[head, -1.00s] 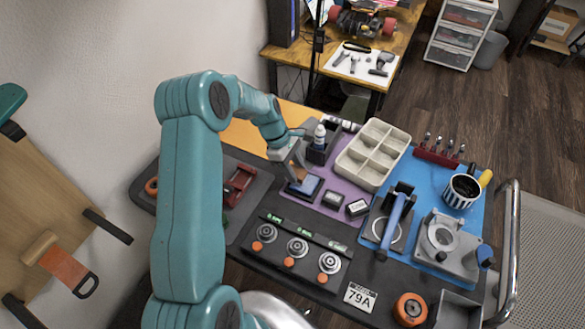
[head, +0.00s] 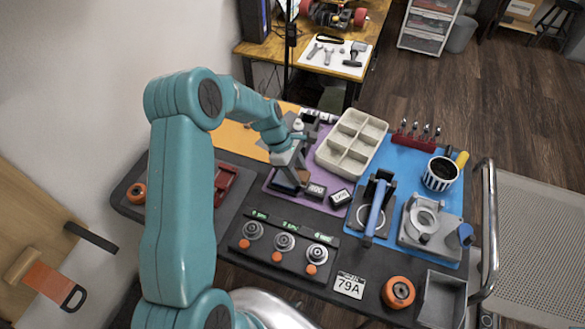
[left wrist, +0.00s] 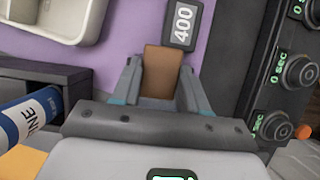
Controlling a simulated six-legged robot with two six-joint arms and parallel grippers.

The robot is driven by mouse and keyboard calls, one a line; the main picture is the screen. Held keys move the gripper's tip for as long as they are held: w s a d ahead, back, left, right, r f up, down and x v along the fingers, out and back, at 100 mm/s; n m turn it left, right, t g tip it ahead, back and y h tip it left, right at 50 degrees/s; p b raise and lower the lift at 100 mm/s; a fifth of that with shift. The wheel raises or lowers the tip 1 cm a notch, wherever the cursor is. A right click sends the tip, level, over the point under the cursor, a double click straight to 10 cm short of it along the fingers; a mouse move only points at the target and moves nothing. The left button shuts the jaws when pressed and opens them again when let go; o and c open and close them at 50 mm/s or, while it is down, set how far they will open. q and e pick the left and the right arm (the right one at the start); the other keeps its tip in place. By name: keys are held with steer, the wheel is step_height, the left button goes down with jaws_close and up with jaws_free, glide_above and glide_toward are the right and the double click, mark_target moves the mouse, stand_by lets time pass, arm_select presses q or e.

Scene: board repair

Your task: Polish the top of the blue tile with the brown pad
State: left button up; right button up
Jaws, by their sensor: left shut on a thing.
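My left gripper (head: 288,178) is shut on the brown pad (left wrist: 162,72), which shows between the two fingers in the left wrist view. In the head view the gripper points down over the purple mat (head: 315,170), at the spot beside the small dark blocks. The blue tile is hidden below the gripper and pad, and I cannot make out its top in either view. Whether the pad touches the tile cannot be told. My right gripper is not in view.
A dark block marked 400 (left wrist: 183,25) lies close to the pad; another dark block (head: 340,197) is beside it. A beige compartment tray (head: 365,128) stands behind. A blue bottle (left wrist: 30,118) is near the left wrist. Several dials (head: 284,242) line the front.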

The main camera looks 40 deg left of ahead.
mark_target(283, 175)
arm_select(q)
steer(key=shift+s+a+f, duration=0.1)
steer(key=shift+s+a, duration=0.15)
steer(key=shift+a, duration=0.45)
steer(key=shift+s+a, duration=0.2)
steer(key=shift+a, duration=0.45)
steer(key=shift+s+a+f, duration=0.1)
steer(key=shift+s+a, duration=0.15)
steer(key=shift+a, duration=0.45)
steer(key=shift+s+a+r, duration=0.1)
steer(key=shift+s+a, duration=0.15)
steer(key=shift+a, duration=0.55)
steer(key=shift+s+a+r, duration=0.1)
steer(key=shift+s+a, duration=0.15)
steer(key=shift+a, duration=0.5)
step_height(283, 175, up, 6)
steer(key=p, duration=0.4)
steer(key=shift+d, duration=0.1)
steer(key=shift+w, duration=0.1)
